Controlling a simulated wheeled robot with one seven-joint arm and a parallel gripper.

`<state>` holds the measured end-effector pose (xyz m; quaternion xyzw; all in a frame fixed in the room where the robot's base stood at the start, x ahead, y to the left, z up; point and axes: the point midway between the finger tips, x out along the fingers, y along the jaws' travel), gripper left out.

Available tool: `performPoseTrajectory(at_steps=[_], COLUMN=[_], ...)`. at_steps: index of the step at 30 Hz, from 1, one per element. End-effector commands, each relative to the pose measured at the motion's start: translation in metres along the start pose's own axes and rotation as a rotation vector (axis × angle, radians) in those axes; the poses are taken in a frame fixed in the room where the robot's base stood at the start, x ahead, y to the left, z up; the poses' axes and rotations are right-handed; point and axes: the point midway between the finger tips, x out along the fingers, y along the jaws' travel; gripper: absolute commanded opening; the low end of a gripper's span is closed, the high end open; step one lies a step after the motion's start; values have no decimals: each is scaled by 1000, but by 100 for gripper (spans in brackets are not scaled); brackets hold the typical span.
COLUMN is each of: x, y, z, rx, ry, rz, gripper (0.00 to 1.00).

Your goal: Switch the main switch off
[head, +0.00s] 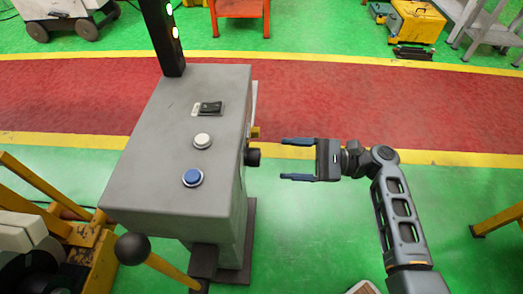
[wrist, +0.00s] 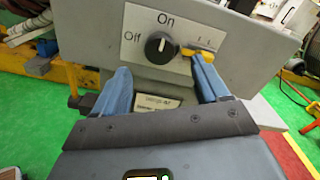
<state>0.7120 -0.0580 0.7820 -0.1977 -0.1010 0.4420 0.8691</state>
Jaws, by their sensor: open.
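The main switch is a round black knob (wrist: 159,46) on a white plate (wrist: 135,18) marked "On" above and "Off" at left, in the wrist view. A small pale mark on the knob seems to point up towards "On". In the head view the knob (head: 253,157) sticks out from the right side of the grey cabinet (head: 165,150). My gripper (head: 284,159) is open and empty, level with the knob, facing it with a small gap. In the wrist view its blue fingertips (wrist: 160,67) stand left and right, below the knob.
A yellow part (wrist: 195,52) sits just right of the knob, near the right fingertip. The cabinet top holds a black rocker switch (head: 210,108), a white button (head: 202,140) and a blue button (head: 193,177). Green floor around my arm is clear.

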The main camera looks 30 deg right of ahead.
Motion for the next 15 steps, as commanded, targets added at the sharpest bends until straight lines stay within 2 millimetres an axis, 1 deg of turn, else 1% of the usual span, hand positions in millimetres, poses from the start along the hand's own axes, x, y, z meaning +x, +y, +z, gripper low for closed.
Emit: performPoseTrajectory(at_steps=[9,12,15], x=[46,59,68], y=[1,1,0], z=[1,1,0], rx=[0,-1,-1], ry=[-3,-3,-2], rz=[4,4,3], gripper=[74,74,74])
